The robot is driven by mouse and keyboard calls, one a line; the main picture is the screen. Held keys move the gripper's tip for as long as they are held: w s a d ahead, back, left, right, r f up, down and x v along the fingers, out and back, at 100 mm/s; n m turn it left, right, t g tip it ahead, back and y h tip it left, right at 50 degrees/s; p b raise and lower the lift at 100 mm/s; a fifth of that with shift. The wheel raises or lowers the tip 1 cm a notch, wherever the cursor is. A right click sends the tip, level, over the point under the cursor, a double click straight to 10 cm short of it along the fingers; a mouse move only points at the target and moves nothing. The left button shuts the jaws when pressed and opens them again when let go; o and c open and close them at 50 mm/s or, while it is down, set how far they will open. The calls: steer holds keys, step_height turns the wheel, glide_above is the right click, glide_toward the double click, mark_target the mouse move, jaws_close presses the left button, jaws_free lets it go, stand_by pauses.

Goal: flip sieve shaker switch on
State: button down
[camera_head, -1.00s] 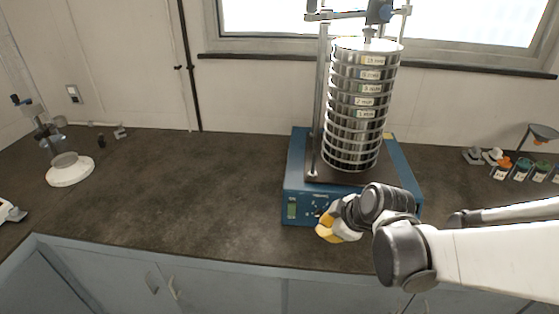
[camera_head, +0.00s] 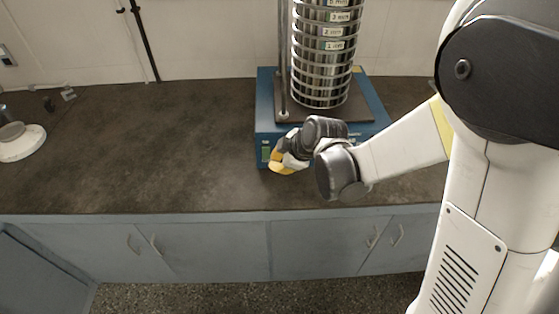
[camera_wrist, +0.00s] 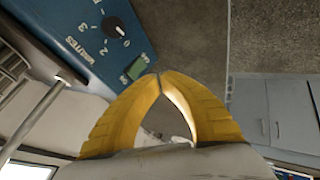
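The sieve shaker has a blue base (camera_head: 264,112) on the dark counter, with a tall stack of metal sieves (camera_head: 322,72) on top. Its green switch (camera_head: 265,151) is at the left end of the front panel. In the wrist view the green switch (camera_wrist: 137,67) lies beside a black minutes dial (camera_wrist: 114,28). My gripper (camera_head: 274,170) is in front of the panel, just right of and below the switch. In the wrist view its yellow fingers (camera_wrist: 155,76) meet at the tips, with nothing between them. The tips appear very near the switch; I cannot tell whether they touch it.
The dark counter (camera_head: 150,145) is clear left of the shaker. A white round-based stand (camera_head: 20,142) is at the far left. Light blue cabinets (camera_head: 200,248) with handles are below the counter edge. A wall is behind.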

mark_target(265, 155)
steer(key=b+x, duration=0.2)
steer(key=x, duration=0.4)
steer(key=shift+w+d+r+b, duration=0.1)
steer(key=shift+w+b, duration=0.05)
steer(key=shift+w, duration=0.45)
steer(key=shift+w+d+r+b, duration=0.1)
steer(key=shift+w+r+b, duration=0.05)
steer(key=shift+w, duration=0.45)
steer(key=shift+w+r, duration=0.1)
steer(key=shift+w, duration=0.5)
steer(key=shift+w+r+g+p, duration=0.3)
steer(key=shift+w+g+p, duration=0.15)
steer(key=shift+w+g, duration=0.05)
steer(key=shift+f, duration=0.15)
